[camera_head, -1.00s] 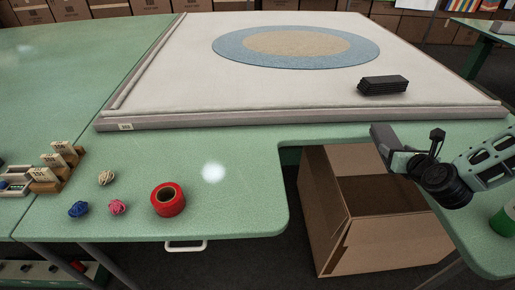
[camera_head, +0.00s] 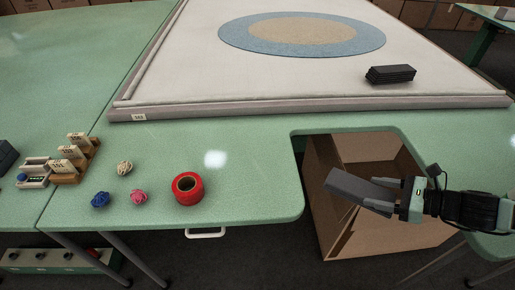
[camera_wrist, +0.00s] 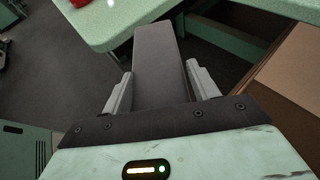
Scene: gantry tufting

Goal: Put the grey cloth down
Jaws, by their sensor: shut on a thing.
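The grey cloth (camera_head: 352,187) is a dark grey, flat, folded strip held in my gripper (camera_head: 378,195). In the wrist view the cloth (camera_wrist: 158,58) sticks out forward from between the two light grey fingers (camera_wrist: 160,85). My gripper is shut on it. In the head view the cloth appears in front of the open cardboard box (camera_head: 335,225), near the cutout in the green table (camera_head: 250,150). The cloth looks clear of the table top. How far it is above the box is hard to tell.
A red tape roll (camera_head: 187,188) and several yarn balls, one blue (camera_head: 100,200), lie on the table's front left. A framed white panel (camera_head: 200,85) with a blue and tan oval carries a black stack (camera_head: 390,74). The table between tape and cutout is clear.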

